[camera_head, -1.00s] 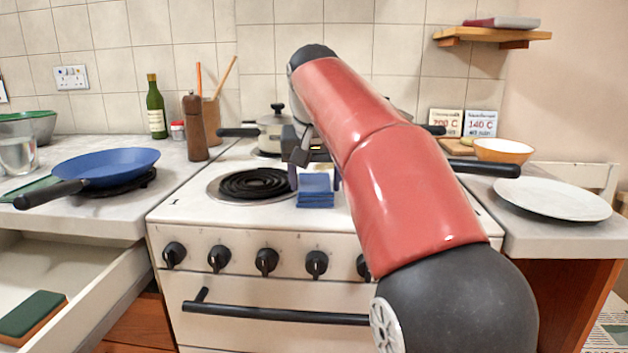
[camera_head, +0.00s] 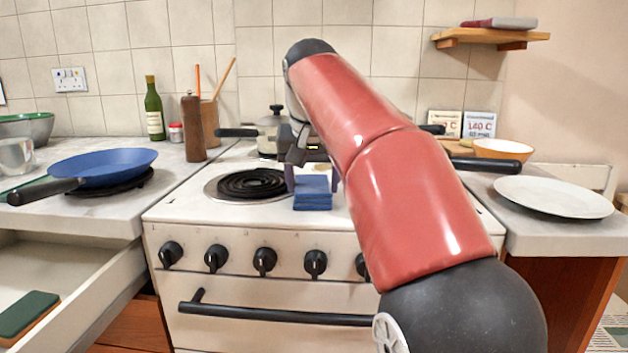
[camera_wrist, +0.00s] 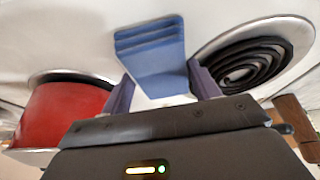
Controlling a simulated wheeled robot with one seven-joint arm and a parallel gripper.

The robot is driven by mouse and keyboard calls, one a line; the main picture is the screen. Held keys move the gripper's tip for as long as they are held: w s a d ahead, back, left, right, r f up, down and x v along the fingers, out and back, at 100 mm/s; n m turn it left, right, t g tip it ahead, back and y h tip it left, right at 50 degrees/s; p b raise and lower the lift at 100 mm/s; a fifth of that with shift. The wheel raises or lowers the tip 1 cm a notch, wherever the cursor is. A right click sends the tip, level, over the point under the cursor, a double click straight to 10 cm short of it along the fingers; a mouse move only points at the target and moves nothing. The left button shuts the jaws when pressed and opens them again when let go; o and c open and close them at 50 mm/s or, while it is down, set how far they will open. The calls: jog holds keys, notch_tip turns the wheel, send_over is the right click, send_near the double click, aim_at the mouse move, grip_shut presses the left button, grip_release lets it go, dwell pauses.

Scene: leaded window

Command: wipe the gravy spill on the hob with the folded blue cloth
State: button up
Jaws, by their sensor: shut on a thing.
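The folded blue cloth (camera_head: 312,193) is at the front of the white hob (camera_head: 178,207), right of the front left coil ring (camera_head: 252,184). My gripper (camera_head: 314,183) is shut on the cloth, with one finger on each side. The wrist view shows the layered cloth (camera_wrist: 150,55) between the fingers of my gripper (camera_wrist: 161,90). The cloth is at or just above the hob top; I cannot tell if it touches. I cannot clearly make out the gravy spill; my arm hides the hob's right part.
A lidded pot (camera_head: 272,130) stands at the back left of the hob. A red pot (camera_wrist: 62,112) shows beside my gripper in the wrist view. A blue frying pan (camera_head: 105,167) is on the left counter, above an open drawer (camera_head: 85,300). A white plate (camera_head: 553,197) lies at right.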

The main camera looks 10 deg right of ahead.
aim_at(311, 193)
jog(key=shift+s+a+f+b, duration=0.1)
jog(key=shift+s+a+b, duration=0.15)
jog(key=shift+s, duration=0.4)
jog(key=shift+s+a+f+b, duration=0.15)
jog(key=shift+s+b, duration=0.1)
jog(key=shift+s, duration=0.35)
jog(key=shift+s+a+b, duration=0.2)
jog(key=shift+s+b, duration=0.05)
jog(key=shift+s, duration=0.4)
notch_tip(311, 193, up, 4)
jog(key=p, duration=0.3)
jog(key=shift+w+r, duration=0.1)
jog(key=shift+r, duration=1)
jog(key=shift+r, duration=1.5)
